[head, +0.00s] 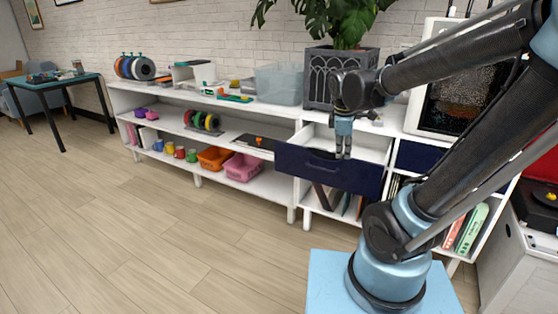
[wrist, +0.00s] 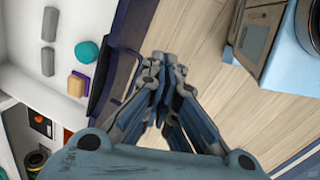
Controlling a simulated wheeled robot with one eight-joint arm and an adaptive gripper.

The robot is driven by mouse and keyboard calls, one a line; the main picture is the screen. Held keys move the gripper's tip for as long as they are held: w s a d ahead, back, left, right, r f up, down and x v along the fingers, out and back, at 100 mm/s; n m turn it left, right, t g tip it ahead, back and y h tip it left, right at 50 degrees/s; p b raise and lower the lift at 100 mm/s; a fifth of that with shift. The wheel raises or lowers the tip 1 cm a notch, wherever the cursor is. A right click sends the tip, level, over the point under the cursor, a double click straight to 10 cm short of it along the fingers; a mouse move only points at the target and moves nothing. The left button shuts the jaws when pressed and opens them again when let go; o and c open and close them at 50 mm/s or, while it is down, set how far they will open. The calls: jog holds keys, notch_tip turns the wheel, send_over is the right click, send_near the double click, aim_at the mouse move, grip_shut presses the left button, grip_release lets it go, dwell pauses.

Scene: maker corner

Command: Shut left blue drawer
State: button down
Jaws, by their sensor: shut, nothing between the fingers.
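The left blue drawer (head: 310,164) is pulled out of the white shelf unit, its white inside showing from above. Its dark blue front also shows in the wrist view (wrist: 131,28), with a dark handle on its outer face. My gripper (head: 342,156) points down at the drawer's front panel and overlaps its upper edge in the head view. In the wrist view the shut, empty fingertips (wrist: 158,68) are just outside the front, close to the handle. I cannot tell whether they touch it.
Inside the drawer lie grey rolls (wrist: 48,25), a teal round thing (wrist: 88,51) and small blocks (wrist: 80,84). A second blue drawer (head: 420,158) is at the right, partly behind my arm. A potted plant (head: 322,75) stands on top. The wooden floor (head: 180,230) in front is clear.

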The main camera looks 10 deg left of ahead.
aim_at(279, 158)
jog(key=w+a+f+n+t, duration=0.1)
jog(key=w+a+n, duration=0.2)
jog(key=a+n, duration=0.75)
jog(key=w+a+f+n+t, duration=0.1)
jog(key=w+a+f+n, duration=0.3)
jog(key=a, duration=1.2)
jog(key=shift+n+h, duration=0.3)
jog(key=shift+n, duration=0.35)
jog(key=shift+w+d+f, duration=0.4)
jog(key=shift+w+f, duration=0.65)
jog(key=shift+f, duration=0.1)
jog(key=shift+w+d+f, duration=0.45)
jog(key=shift+w+f, duration=0.6)
jog(key=shift+f, duration=0.1)
jog(key=shift+w+d+f, duration=0.4)
jog(key=shift+w+f, duration=0.65)
jog(key=shift+f, duration=0.1)
jog(key=shift+w+a, duration=0.1)
